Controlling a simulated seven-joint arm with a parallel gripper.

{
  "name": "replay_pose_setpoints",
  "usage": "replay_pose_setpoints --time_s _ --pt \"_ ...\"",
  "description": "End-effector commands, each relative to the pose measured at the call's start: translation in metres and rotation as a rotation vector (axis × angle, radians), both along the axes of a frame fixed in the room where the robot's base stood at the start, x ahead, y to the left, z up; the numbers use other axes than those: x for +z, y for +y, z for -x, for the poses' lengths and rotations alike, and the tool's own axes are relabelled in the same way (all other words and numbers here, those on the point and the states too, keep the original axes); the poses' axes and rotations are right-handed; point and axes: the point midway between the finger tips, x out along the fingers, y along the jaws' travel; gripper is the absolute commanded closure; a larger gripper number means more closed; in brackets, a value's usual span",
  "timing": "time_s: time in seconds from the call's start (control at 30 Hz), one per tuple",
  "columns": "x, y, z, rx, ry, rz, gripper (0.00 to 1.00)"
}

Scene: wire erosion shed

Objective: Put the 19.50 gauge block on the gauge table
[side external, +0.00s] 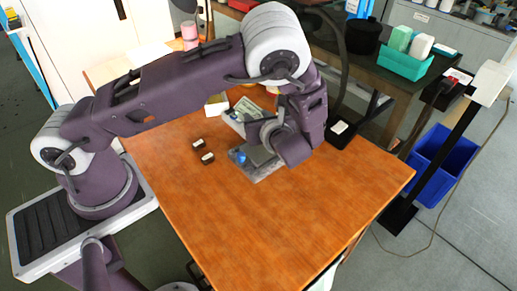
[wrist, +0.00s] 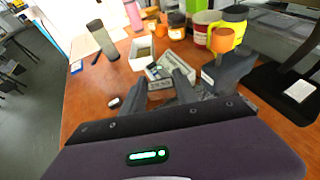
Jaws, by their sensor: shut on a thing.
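My gripper (side external: 262,155) is low over the middle of the wooden table, above a flat grey plate (side external: 268,172) that may be the gauge table. In the wrist view its two dark fingers (wrist: 160,88) reach forward over a pale plate with lettering (wrist: 182,68). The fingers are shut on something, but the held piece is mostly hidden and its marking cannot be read. Two small dark blocks with white labels (side external: 198,143) (side external: 207,158) lie on the wood left of the gripper. One dark block with a pale top (wrist: 114,102) shows left of the fingers.
An open white box (wrist: 142,55) and several containers, including a yellow mug (wrist: 232,18), stand behind the work. A dark stand base (side external: 341,133) is at the table's right edge. The front of the wooden table (side external: 270,235) is clear.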

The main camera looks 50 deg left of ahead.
Motion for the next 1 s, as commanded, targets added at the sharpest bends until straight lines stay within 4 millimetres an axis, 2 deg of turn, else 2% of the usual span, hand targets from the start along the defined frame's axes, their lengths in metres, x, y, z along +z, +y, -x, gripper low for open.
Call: replay_pose_setpoints --time_s 0.1,0.2,0.5,0.9,0.93,0.97,1.0 --pt "-0.015 -0.008 -0.001 -0.012 0.006 0.000 1.00" --pt "-0.039 -0.008 -0.001 -0.012 0.006 -0.001 1.00" --pt "-0.094 -0.007 -0.001 -0.011 0.004 0.001 1.00" --pt "-0.102 -0.007 -0.001 -0.010 0.002 0.001 1.00" --pt "-0.102 -0.007 -0.001 -0.010 0.002 0.002 0.60" --pt "-0.102 -0.007 -0.001 -0.010 0.002 0.002 0.55" --pt "-0.102 -0.007 -0.001 -0.010 0.002 0.002 0.55"
